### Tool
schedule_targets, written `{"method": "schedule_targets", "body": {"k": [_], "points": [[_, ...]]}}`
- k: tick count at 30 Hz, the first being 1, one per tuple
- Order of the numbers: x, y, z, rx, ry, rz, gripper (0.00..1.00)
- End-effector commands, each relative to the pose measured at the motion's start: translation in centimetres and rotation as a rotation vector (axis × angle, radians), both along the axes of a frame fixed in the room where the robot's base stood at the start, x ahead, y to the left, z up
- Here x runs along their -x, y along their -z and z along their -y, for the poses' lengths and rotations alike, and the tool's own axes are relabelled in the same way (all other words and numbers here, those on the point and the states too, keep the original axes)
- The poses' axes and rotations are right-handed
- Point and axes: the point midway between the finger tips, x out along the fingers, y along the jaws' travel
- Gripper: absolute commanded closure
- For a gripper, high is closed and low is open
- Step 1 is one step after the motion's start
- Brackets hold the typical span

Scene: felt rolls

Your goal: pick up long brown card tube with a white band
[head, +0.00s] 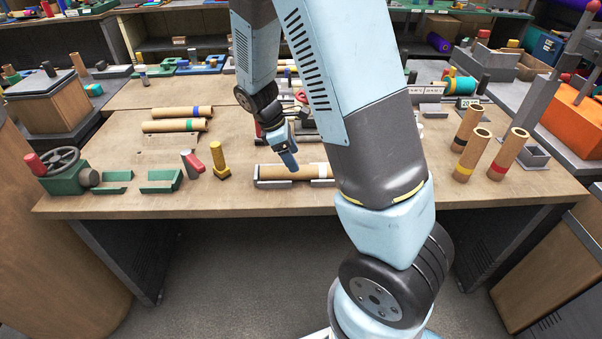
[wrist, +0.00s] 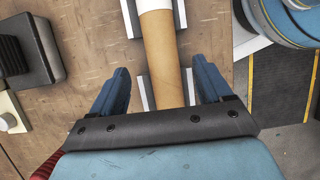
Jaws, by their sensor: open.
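The long brown card tube (head: 281,172) lies sideways near the table's front edge, in low grey cradles (head: 264,182). Its white band (head: 318,170) is toward its right part, where my arm partly covers the view. In the wrist view the tube (wrist: 162,60) runs up the picture between my fingers, with the white band (wrist: 153,5) at the top edge. My gripper (head: 289,164) is just above the tube in the head view. In the wrist view my gripper (wrist: 160,88) is open, one blue finger on each side of the tube, with gaps between. Whether the fingertips reach its height is unclear.
A yellow peg (head: 218,158) and a grey-and-red piece (head: 193,164) stand left of the tube. Three upright banded tubes (head: 468,155) stand on the right. Two banded tubes (head: 178,125) lie behind left. Bare table lies between.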

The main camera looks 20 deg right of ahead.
Motion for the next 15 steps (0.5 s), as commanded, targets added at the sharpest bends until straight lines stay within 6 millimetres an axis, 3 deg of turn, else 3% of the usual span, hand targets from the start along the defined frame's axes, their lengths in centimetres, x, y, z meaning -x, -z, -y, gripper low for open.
{"method": "schedule_targets", "body": {"k": [7, 15], "points": [[0.3, 1.3, 0.5, 0.0, 0.001, -0.002, 0.22], [0.9, 4.5, 1.8, 0.001, 0.001, -0.002, 0.22]]}}
